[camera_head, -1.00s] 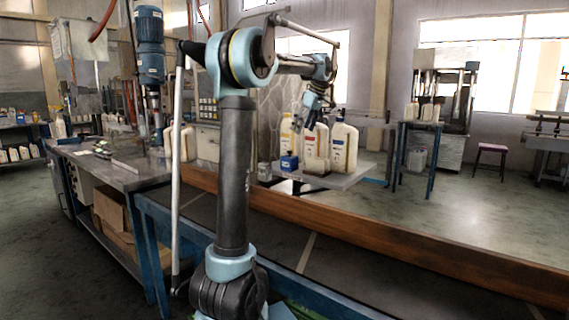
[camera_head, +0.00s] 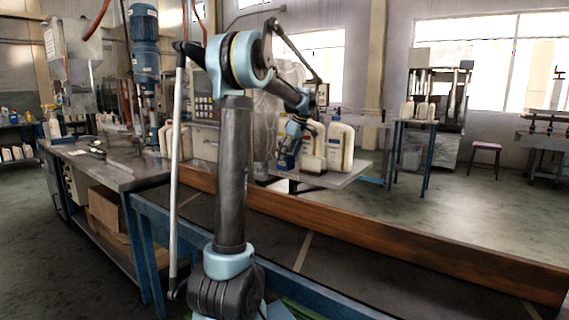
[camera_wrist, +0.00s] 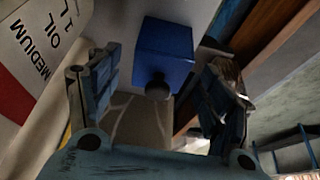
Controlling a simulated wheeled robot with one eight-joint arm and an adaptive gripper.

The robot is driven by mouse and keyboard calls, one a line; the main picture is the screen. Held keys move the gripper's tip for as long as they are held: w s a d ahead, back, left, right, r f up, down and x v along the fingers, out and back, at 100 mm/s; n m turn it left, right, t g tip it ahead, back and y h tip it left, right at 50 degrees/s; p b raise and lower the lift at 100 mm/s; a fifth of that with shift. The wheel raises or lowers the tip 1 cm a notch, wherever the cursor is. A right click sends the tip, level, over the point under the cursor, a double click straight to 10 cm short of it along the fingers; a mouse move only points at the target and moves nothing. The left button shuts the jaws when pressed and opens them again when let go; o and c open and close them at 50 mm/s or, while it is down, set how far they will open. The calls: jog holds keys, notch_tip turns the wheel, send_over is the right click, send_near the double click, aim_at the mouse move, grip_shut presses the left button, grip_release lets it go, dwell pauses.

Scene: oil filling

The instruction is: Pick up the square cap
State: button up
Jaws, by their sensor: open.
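The square cap (camera_wrist: 165,45) is a bright blue block with a dark round knob on its near side, seen at the top middle of the wrist view. My gripper (camera_wrist: 163,68) is open, with one finger on each side of the cap's line. The cap lies between and a little beyond the fingers, and I see no clear contact. In the head view my gripper (camera_head: 286,155) is low at the side table, beside the bottles. It hides most or all of the cap there.
Cream oil bottles (camera_head: 340,148) stand close right of my gripper on the side table (camera_head: 345,178). One labelled bottle (camera_wrist: 38,45) is near the left finger. A long brown beam (camera_head: 400,245) runs along the conveyor in front. The floor at right is open.

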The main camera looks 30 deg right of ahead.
jog(key=shift+x, duration=1.6)
jog(key=c, duration=1.2)
jog(key=shift+o, duration=0.2)
jog(key=shift+r, duration=0.1)
notch_tip(320, 180, up, 10)
jog(key=shift+f, duration=0.1)
